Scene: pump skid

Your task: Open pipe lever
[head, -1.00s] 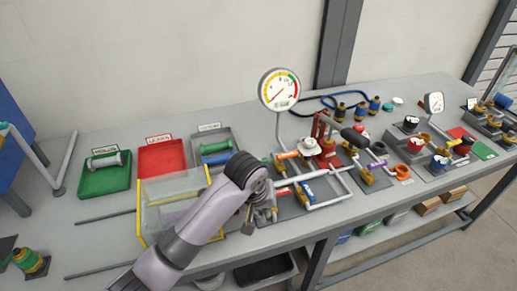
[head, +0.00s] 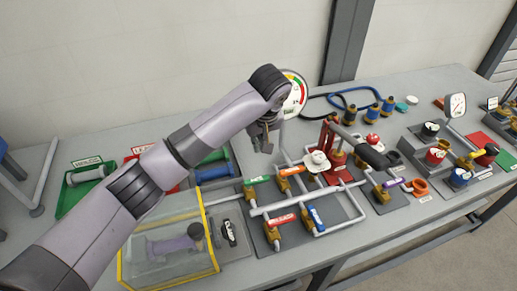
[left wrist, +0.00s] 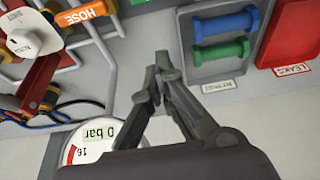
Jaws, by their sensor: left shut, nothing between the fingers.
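Several coloured levers sit on a pipe assembly: a green lever (head: 257,181), an orange lever (head: 290,171), a red lever (head: 283,218) and a blue lever (head: 316,218). In the left wrist view the orange lever (left wrist: 85,13) reads "HOSE". The other lever labels are too small to read, so I cannot tell which is the pipe lever. My left gripper (head: 264,147) is shut and empty, behind and above the green lever, in front of the large gauge. Its fingers (left wrist: 158,62) meet at the tips in the left wrist view. My right gripper is not in view.
A large round gauge (head: 294,96) stands behind the pipes, partly hidden by my arm. A white knob (head: 317,161) and red pump (head: 333,140) stand to the right. A clear yellow-edged box (head: 172,240) is at front left. Trays line the left.

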